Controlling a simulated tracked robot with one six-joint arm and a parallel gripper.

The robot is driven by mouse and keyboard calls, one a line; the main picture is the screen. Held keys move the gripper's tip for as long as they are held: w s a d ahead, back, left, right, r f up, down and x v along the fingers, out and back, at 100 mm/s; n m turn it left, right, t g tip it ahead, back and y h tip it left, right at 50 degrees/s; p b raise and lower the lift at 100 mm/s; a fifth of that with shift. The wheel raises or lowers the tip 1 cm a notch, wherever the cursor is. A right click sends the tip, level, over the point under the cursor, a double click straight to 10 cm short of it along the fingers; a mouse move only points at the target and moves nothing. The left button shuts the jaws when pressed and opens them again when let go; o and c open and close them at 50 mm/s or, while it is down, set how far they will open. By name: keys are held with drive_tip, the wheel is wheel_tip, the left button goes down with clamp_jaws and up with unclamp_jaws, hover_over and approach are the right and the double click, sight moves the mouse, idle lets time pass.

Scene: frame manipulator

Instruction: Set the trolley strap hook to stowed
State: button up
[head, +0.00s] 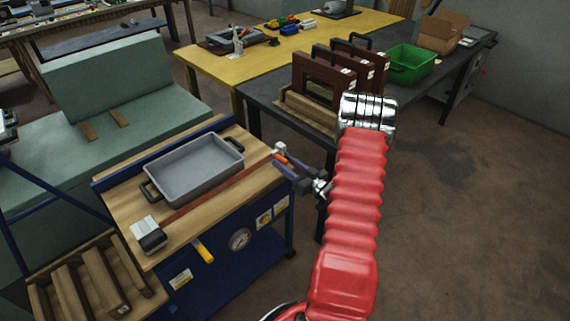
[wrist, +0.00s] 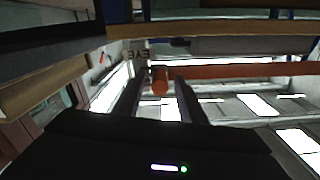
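The trolley (head: 265,250) is blue with a wooden top. A red-brown strap (head: 215,188) runs across its top from a grey-white buckle block (head: 148,236) at the front left to a hook end (head: 280,150) with silver and orange parts at the right edge. In the wrist view, the strap (wrist: 245,71) runs off to the right, and a round orange piece (wrist: 160,84) shows between my fingers. My gripper (head: 281,168) is at the hook end; it also shows in the wrist view (wrist: 158,88). Its fingers are apart, with gaps beside the orange piece. Contact cannot be told.
A grey tray (head: 193,170) sits on the trolley top behind the strap. A yellow handle (head: 204,252) sticks out at the front. A dark table (head: 270,118) with brown frames (head: 322,80) and a green bin (head: 408,63) stands behind. Floor at the right is clear.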

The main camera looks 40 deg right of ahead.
drive_tip(key=shift+c, duration=0.3)
clamp_jaws()
drive_tip(key=shift+a, duration=0.15)
idle(0.3)
